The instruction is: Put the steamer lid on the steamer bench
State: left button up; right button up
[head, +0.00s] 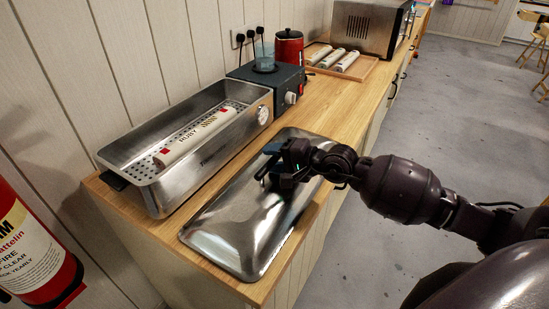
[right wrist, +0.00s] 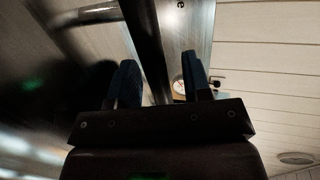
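The steamer lid (head: 235,225), a shiny steel rounded rectangle, lies on the wooden counter, in front of the open steel steamer (head: 185,178). My right gripper (head: 273,165) is low over the lid's far half. In the right wrist view, the two fingers of this gripper (right wrist: 161,78) stand apart. A dark bar (right wrist: 145,35), which looks like the lid's handle, runs between them. It is closer to the left finger, and a gap shows by the right one. Contact cannot be told. My left gripper is out of view.
A white packet (head: 195,135) lies on the steamer's perforated tray. A dark control box (head: 275,82), red canister (head: 289,47), wooden tray of rolls (head: 355,72) and metal oven (head: 365,28) stand farther back. A red extinguisher (head: 30,260) is at left. The counter (head: 310,118) is bare beyond the lid.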

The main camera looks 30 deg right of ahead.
jog(key=shift+r, duration=0.1)
jog(key=shift+s+d, duration=0.15)
jog(key=shift+d, duration=0.05)
jog(key=v, duration=1.1)
jog(key=shift+s+b, duration=0.25)
jog(key=shift+b, duration=0.15)
jog(key=shift+d+r, duration=0.1)
jog(key=shift+r, duration=0.05)
